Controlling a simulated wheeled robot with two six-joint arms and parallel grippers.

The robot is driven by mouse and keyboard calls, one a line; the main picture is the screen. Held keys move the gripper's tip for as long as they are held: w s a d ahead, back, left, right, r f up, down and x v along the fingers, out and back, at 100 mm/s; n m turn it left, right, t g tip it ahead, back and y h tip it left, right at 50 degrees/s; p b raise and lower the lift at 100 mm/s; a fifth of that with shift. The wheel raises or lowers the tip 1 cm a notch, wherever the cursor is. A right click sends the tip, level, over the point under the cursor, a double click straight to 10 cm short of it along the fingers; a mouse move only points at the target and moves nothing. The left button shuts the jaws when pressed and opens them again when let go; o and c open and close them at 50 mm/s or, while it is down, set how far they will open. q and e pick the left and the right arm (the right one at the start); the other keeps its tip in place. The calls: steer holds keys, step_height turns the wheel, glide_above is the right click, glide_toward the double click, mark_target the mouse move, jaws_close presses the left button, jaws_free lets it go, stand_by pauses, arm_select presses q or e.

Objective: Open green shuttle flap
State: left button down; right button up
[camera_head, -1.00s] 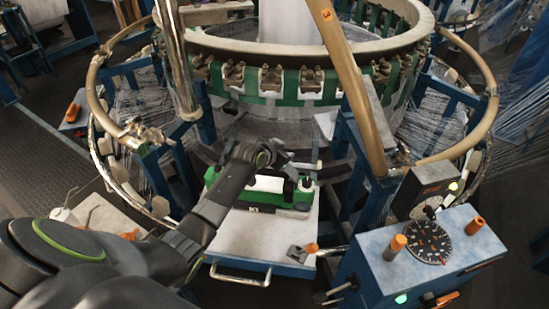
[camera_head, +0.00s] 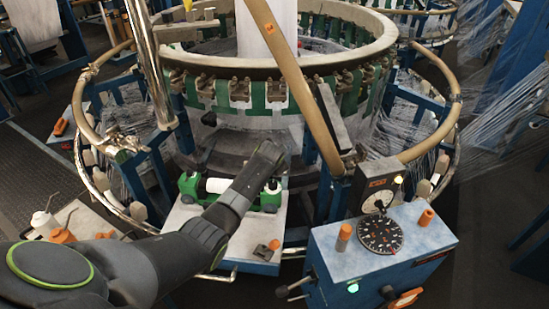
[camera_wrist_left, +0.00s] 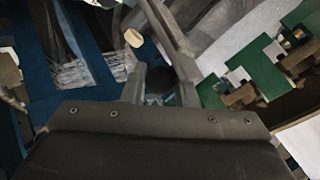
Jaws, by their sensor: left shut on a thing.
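The green shuttle (camera_head: 189,184) with a white roll (camera_head: 219,186) lies on the pale tray (camera_head: 181,216) in front of the loom. My left forearm crosses in front of it and hides part of its right half. My left gripper (camera_head: 268,152) appears above and behind the shuttle's right end in the head view. In the left wrist view my left gripper (camera_wrist_left: 160,88) is shut around a dark round part (camera_wrist_left: 160,76); I cannot tell whether it belongs to the flap. The flap cannot be made out. My right gripper is out of view.
The loom ring (camera_head: 270,66) with green strips stands behind the tray. A tan post (camera_head: 295,80) rises right of my gripper. A blue control box (camera_head: 400,262) with a dial stands at the right front. A small orange-topped tool (camera_head: 270,247) lies on the tray.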

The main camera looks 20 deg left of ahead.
arm_select(q)
steer(key=shift+s+d+f, duration=0.1)
steer(key=shift+d+f, duration=0.4)
steer(key=shift+f, duration=0.1)
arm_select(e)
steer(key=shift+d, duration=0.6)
arm_select(q)
steer(key=c, duration=1.2)
jaws_free()
steer(key=shift+d, duration=0.1)
steer(key=shift+o, duration=0.2)
steer(key=shift+a+r, duration=0.1)
steer(key=shift+a, duration=0.1)
steer(key=shift+r, duration=0.1)
steer(key=shift+s+d+r, duration=0.1)
steer(key=shift+s+r, duration=0.25)
steer(key=shift+r, duration=0.1)
steer(key=v, duration=1.6)
steer(key=shift+d+b, duration=0.2)
steer(key=shift+b, duration=0.25)
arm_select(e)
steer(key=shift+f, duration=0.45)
